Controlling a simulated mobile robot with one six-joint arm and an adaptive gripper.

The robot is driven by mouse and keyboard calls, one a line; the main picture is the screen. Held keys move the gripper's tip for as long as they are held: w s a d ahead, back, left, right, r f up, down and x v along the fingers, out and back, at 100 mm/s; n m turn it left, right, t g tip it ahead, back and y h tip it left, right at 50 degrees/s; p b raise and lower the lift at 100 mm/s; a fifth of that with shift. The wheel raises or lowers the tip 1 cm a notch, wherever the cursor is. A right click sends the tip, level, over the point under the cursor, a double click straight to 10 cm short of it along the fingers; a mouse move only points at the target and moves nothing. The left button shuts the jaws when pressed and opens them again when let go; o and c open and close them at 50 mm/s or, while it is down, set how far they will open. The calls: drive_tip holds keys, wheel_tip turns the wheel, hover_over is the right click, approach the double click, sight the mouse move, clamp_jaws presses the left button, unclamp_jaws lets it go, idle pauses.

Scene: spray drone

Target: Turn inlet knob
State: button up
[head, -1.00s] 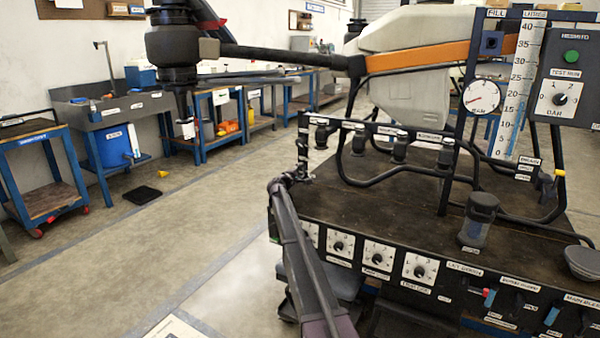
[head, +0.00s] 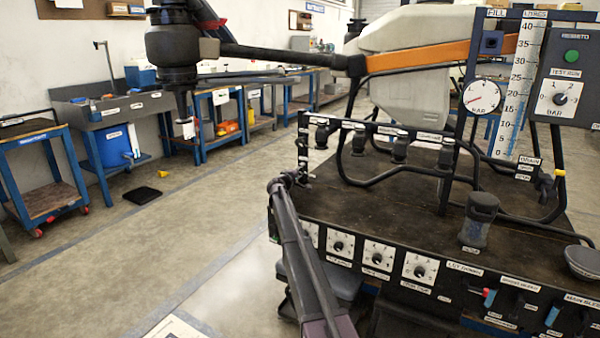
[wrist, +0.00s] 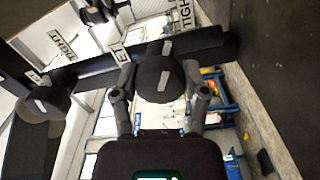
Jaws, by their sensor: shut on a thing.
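The inlet knob (wrist: 158,88) is a dark round knob with a pale pointer stripe, seen close up in the wrist view. It sits on a dark rail, and a partly covered label ending in "ET" (wrist: 122,53) is just left of it. My gripper (wrist: 160,74) has one finger on each side of the knob and is shut on it. The stripe runs nearly upright in that view, tilted slightly. In the head view my gripper (head: 291,178) is at the left end of the rail (head: 385,130), and the knob it holds cannot be made out.
Another dark knob (wrist: 42,105) with a pale stripe is left of the held one. Further knobs (head: 400,148) line the rail. A round gauge (head: 484,97) and a bench panel with dials (head: 378,254) are right.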

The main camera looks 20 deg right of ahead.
drive_tip(key=o, duration=1.1)
drive_tip(key=shift+d, duration=0.2)
drive_tip(key=shift+o, duration=0.2)
drive_tip(key=shift+a, duration=0.1)
drive_tip(key=shift+a, duration=0.1)
drive_tip(key=v, duration=1.2)
